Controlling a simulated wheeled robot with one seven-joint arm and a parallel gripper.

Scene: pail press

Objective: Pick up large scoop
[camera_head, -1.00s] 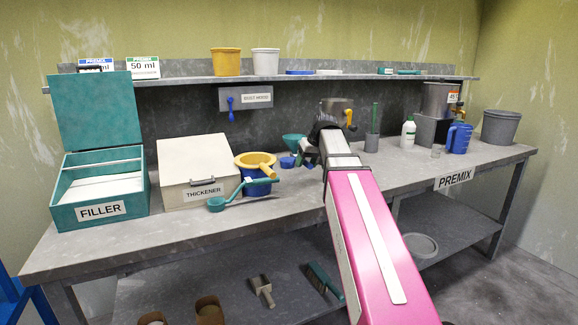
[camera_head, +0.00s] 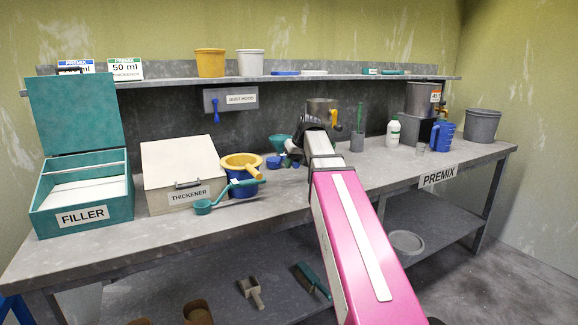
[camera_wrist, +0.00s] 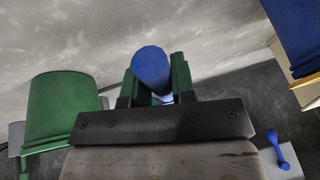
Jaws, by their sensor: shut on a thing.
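My gripper (camera_head: 292,150) is above the bench near its back, left of the metal pot. In the wrist view its green fingers (camera_wrist: 156,85) are shut on a blue rounded handle (camera_wrist: 152,68), seen nearly end-on. In the head view a blue scoop (camera_head: 273,162) shows just left of the gripper. It seems to be the held thing; its shape is partly hidden.
A blue pail with a yellow rim (camera_head: 240,184), the thickener box (camera_head: 185,170) and the open filler box (camera_head: 84,205) stand to the left. A teal funnel (camera_head: 281,141) is close behind my gripper. A blue jug (camera_head: 442,136) and a bottle (camera_head: 393,133) stand right.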

